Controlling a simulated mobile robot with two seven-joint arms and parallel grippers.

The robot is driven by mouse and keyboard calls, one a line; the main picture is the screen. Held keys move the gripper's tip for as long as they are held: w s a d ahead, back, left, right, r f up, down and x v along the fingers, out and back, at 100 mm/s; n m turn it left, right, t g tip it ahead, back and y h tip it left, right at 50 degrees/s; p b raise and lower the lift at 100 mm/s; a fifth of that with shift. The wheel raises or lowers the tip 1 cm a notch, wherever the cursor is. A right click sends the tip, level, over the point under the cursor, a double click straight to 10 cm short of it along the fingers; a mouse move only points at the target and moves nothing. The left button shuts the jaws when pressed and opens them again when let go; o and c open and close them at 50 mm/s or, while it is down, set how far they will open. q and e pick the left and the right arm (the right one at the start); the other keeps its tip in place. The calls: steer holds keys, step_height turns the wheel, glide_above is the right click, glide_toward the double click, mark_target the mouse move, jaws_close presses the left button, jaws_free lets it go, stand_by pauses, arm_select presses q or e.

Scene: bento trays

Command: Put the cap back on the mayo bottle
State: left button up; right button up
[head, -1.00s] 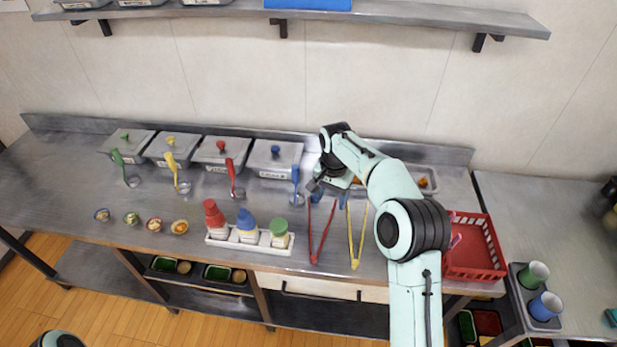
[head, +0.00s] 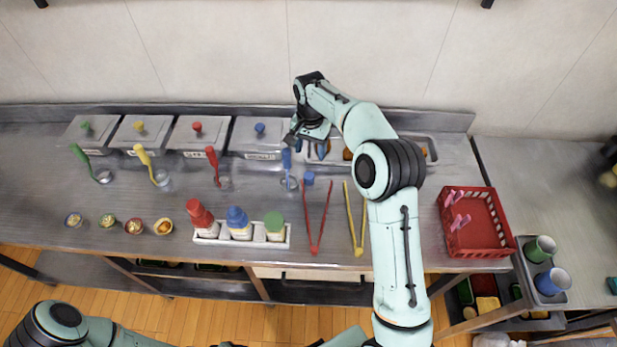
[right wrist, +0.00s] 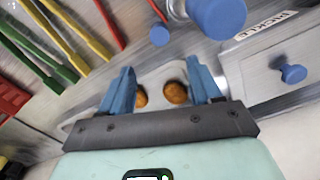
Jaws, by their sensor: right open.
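A small blue cap-like piece (head: 309,178) lies on the counter between the blue ladle and the red tongs. It also shows in the right wrist view (right wrist: 160,36), beyond the fingertips. A white holder (head: 210,241) carries three squeeze bottles: a red-topped one (head: 201,218), a blue-topped one (head: 238,222) and a green-topped one (head: 274,226). Their labels are too small to read. My right gripper (head: 310,150) is open and empty, just behind the blue piece, near the food tray. Its spread blue fingers show in the right wrist view (right wrist: 162,82). My left gripper is out of view.
A blue ladle (head: 288,168) stands in a small cup close left of the blue piece. Red tongs (head: 317,235) and yellow tongs (head: 358,235) lie to the right. Lidded containers (head: 257,138) line the back. A red basket (head: 478,235) is at right.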

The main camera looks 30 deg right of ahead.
glide_above(309, 174)
steer(key=f, duration=0.5)
steer(key=shift+s+d+f, duration=0.1)
steer(key=shift+d+f, duration=0.05)
steer(key=shift+d, duration=0.05)
steer(key=shift+f+b, duration=0.3)
steer(key=shift+f, duration=0.3)
steer(key=f, duration=0.5)
steer(key=shift+a+f, duration=0.1)
steer(key=shift+a, duration=0.1)
steer(key=c, duration=1)
